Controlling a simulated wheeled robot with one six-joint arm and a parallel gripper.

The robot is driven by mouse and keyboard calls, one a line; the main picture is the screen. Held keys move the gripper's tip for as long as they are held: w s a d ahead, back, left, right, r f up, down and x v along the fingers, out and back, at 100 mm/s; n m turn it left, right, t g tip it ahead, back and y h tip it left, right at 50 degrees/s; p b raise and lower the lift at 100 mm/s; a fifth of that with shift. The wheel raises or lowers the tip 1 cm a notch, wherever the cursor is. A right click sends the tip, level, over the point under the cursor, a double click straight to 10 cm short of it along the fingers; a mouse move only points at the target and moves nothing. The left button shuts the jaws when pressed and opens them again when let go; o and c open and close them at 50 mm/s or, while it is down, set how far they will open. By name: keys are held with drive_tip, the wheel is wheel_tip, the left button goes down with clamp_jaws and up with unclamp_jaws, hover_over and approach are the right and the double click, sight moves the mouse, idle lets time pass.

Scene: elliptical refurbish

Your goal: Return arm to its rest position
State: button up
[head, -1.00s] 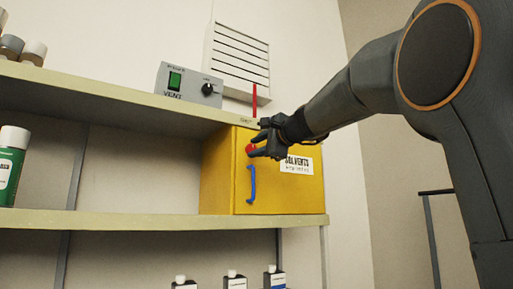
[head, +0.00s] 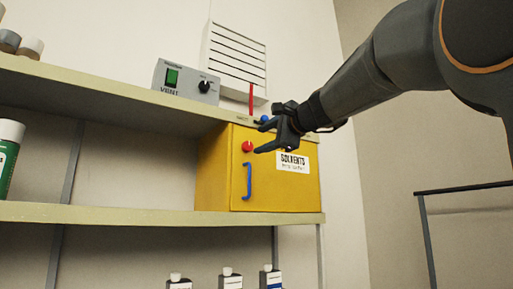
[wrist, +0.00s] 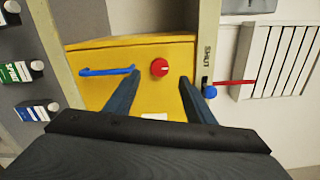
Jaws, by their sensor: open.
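My gripper (head: 262,134) is open and empty in front of the yellow solvents cabinet (head: 220,180), near its upper part. In the wrist view the two fingers (wrist: 155,92) are spread, with the red knob (wrist: 160,67) showing beyond and between them, apart from both. The red knob also shows in the head view (head: 247,147), left of the fingers. The cabinet door looks shut, with a blue handle (head: 249,181) below the knob. My arm reaches in from the upper right.
The cabinet stands on a shelf (head: 120,213) under an upper shelf (head: 100,92). A grey vent box (head: 186,82), a louvred vent (head: 235,60) and a red lever (head: 251,97) with a blue end are above. Several bottles stand on the lower shelf. A dark rail (head: 465,188) is at right.

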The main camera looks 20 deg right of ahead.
drive_tip(key=shift+v, duration=0.8)
drive_tip(key=shift+f, duration=0.15)
wheel_tip(320, 180, down, 46)
drive_tip(key=s+a+n+g+h, duration=0.1)
drive_tip(key=a+n+g+h, duration=0.15)
drive_tip(key=n+g, duration=0.55)
drive_tip(key=s+f+n+g+h, duration=0.3)
drive_tip(key=s+f+n+g, duration=0.5)
drive_tip(key=s+f, duration=1.8)
drive_tip(key=shift+a+f+n+g, duration=0.25)
drive_tip(key=shift+f+n, duration=0.25)
drive_tip(key=shift+f, duration=0.45)
